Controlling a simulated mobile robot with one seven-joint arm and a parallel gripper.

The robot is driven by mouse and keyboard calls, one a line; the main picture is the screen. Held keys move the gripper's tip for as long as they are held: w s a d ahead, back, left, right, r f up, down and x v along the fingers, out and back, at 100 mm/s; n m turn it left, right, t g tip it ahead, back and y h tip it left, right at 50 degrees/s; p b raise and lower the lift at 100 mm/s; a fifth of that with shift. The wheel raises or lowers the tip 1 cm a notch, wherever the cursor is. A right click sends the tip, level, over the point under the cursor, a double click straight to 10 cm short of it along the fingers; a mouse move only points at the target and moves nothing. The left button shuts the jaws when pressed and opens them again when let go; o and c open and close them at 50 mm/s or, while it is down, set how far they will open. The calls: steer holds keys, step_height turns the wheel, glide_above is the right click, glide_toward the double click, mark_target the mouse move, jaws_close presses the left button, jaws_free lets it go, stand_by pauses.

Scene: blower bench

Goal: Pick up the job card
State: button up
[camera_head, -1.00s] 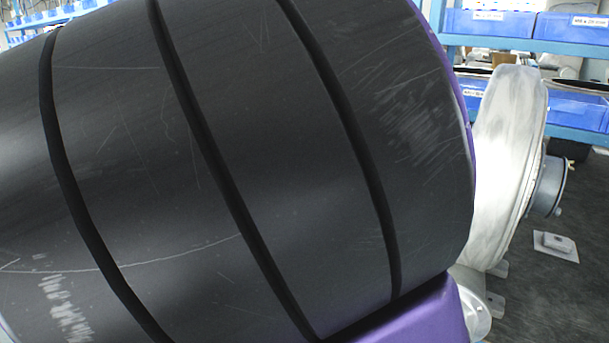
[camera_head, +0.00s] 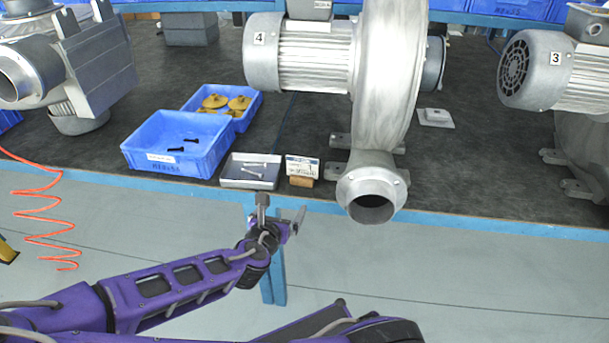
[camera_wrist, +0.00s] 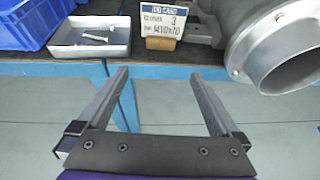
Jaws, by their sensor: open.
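The job card (camera_head: 301,166) is a small white card with a blue header and handwriting. It stands upright in a wooden block (camera_head: 301,182) near the front edge of the bench. In the wrist view the card (camera_wrist: 163,18) is at top centre, above its block (camera_wrist: 161,43). My gripper (camera_head: 281,212) is open and empty, in front of the bench edge and short of the card. In the wrist view its two fingers (camera_wrist: 158,75) point toward the card, which lies between their lines, apart from both.
A metal tray (camera_head: 235,181) with bolts is just left of the card, with blue bins (camera_head: 175,160) beyond it. A blower outlet (camera_head: 371,205) is close on the right. The blue bench edge (camera_head: 450,219) runs across the front. An orange coiled hose (camera_head: 40,215) hangs at left.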

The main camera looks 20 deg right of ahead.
steer(key=b, duration=0.2)
glide_toward(301, 182)
steer(key=x, duration=0.3)
steer(key=shift+w+f, duration=0.1)
steer(key=shift+w, duration=0.05)
steer(key=shift+b+x, duration=0.3)
steer(key=shift+x, duration=2.35)
steer(key=shift+d, duration=0.1)
steer(key=c, duration=1.1)
